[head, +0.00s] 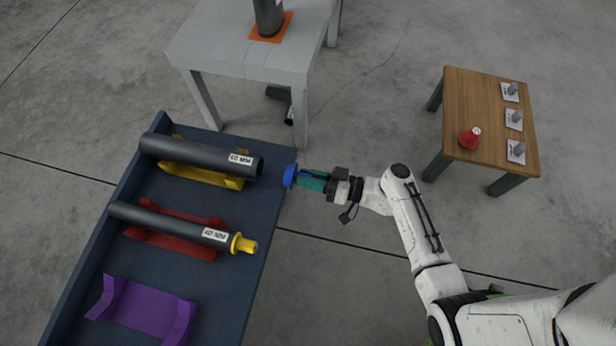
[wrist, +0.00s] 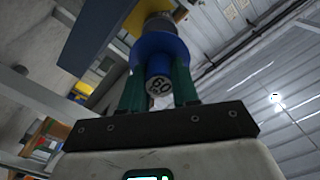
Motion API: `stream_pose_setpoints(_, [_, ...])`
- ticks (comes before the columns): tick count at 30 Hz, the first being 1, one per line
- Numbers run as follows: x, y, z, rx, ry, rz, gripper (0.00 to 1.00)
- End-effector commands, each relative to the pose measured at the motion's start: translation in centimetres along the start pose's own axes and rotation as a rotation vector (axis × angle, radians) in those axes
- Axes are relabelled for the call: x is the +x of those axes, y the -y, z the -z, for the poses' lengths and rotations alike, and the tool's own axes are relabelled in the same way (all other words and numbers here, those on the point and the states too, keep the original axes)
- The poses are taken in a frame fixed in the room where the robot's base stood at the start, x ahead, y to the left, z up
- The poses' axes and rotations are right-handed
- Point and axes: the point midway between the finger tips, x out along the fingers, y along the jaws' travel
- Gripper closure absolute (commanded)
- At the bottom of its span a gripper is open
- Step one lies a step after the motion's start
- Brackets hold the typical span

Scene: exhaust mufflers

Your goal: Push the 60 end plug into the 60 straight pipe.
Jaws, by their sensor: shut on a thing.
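The 60 straight pipe (head: 200,153) is a dark tube labelled 60 MM. It lies in a yellow cradle (head: 200,176) on the blue bench, its right end facing my gripper. My gripper (head: 312,180) has green fingers shut on the blue 60 end plug (head: 290,176). The plug sits just right of the pipe's end, with a small gap between them in the head view. In the wrist view the plug (wrist: 160,48) shows a wide blue flange and a grey end marked 60 between the fingers. Its far side is hidden there.
Below, a 40 MM pipe (head: 165,220) in a red cradle (head: 170,238) has a yellow plug (head: 243,244) at its right end. A purple cradle (head: 145,310) is empty. A grey table (head: 225,60) stands behind; a wooden table (head: 460,100) with a red plug (head: 468,139) stands right.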

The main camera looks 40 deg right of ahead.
Motion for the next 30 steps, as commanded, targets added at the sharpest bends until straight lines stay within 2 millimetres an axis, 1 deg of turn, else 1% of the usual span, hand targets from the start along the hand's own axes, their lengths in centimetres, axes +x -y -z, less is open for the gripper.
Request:
stream_pose_setpoints(1, [-0.1, -0.1, -0.2, 0.0, -0.003, -0.001, 1.0])
stream_pose_setpoints(4, [0.7, 0.0, -0.1, 0.0, -0.002, 0.002, 1.0])
stream_pose_setpoints(18, [4.7, -0.1, -0.1, 0.0, -0.001, 0.001, 1.0])
stream_pose_setpoints(24, [5.6, 0.0, -0.1, 0.0, -0.001, 0.001, 1.0])
stream_pose_setpoints(30, [5.8, 0.0, 0.0, 0.001, -0.002, 0.0, 1.0])
